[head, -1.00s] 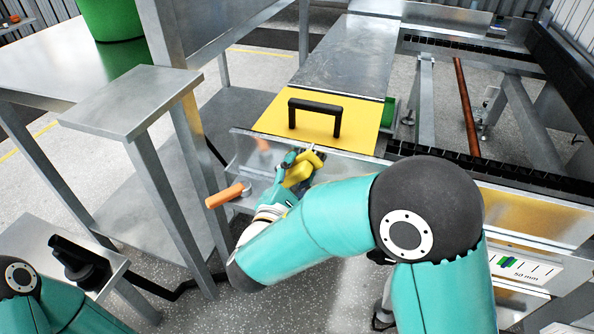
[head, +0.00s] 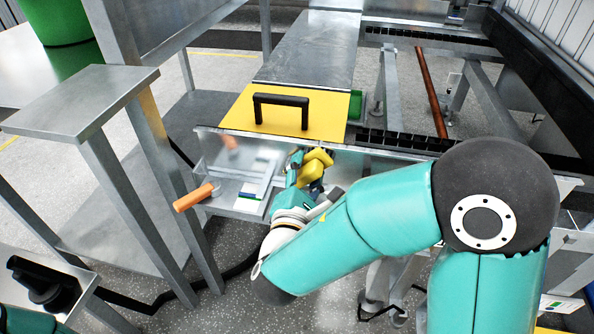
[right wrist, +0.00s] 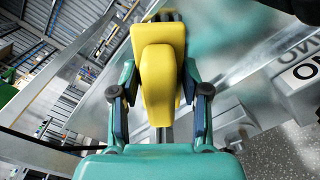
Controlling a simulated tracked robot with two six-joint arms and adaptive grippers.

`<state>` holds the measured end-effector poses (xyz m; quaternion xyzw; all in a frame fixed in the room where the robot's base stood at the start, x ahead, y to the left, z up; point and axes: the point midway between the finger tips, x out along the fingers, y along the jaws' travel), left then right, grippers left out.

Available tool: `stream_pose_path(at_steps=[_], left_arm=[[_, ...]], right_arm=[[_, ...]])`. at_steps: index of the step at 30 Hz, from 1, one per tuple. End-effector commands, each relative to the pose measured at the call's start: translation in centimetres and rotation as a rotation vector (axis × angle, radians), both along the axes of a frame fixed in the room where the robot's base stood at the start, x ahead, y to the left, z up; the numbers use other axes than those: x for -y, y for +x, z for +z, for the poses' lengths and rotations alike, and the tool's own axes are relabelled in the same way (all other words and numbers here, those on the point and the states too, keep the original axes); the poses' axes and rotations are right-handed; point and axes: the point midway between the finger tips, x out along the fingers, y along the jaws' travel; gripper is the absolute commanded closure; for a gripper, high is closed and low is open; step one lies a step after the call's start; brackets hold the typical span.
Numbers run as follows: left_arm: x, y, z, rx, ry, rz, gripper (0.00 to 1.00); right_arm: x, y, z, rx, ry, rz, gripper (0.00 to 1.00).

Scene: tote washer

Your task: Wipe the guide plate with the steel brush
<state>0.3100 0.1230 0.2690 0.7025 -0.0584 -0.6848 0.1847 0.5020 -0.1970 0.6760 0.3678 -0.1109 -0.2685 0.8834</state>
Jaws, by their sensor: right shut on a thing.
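The steel brush (head: 317,162) has a yellow body and is held in my right gripper (head: 305,178). In the right wrist view the brush (right wrist: 160,75) stands between the two fingers, with dark bristles at its far end. A shiny, sloping steel plate (head: 213,152), which seems to be the guide plate, runs below the yellow cover. The brush is in front of its right part; I cannot tell whether the bristles touch it. In the right wrist view a reflective steel surface (right wrist: 235,60) lies behind the brush. My left gripper is not in view.
A yellow cover (head: 235,117) with a black handle (head: 281,99) lies above the plate. An orange handle (head: 193,197) sticks out at the plate's lower left. A white labelled card (head: 247,190) is left of my gripper. A steel stand (head: 80,98) is at left.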

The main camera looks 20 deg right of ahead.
Motion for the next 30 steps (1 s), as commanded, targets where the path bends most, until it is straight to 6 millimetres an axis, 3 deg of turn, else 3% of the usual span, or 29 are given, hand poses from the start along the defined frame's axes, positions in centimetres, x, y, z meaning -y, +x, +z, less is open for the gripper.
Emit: stream_pose_path(at_steps=[11,24,30], left_arm=[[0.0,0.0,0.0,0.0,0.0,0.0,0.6],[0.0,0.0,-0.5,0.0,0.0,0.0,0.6],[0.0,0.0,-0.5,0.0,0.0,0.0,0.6]], right_arm=[[-0.1,0.1,0.0,0.002,0.0,0.0,1.0],[-3.1,2.0,0.0,0.001,0.0,0.001,1.0],[-3.4,2.3,0.0,0.001,0.0,-0.001,1.0]])
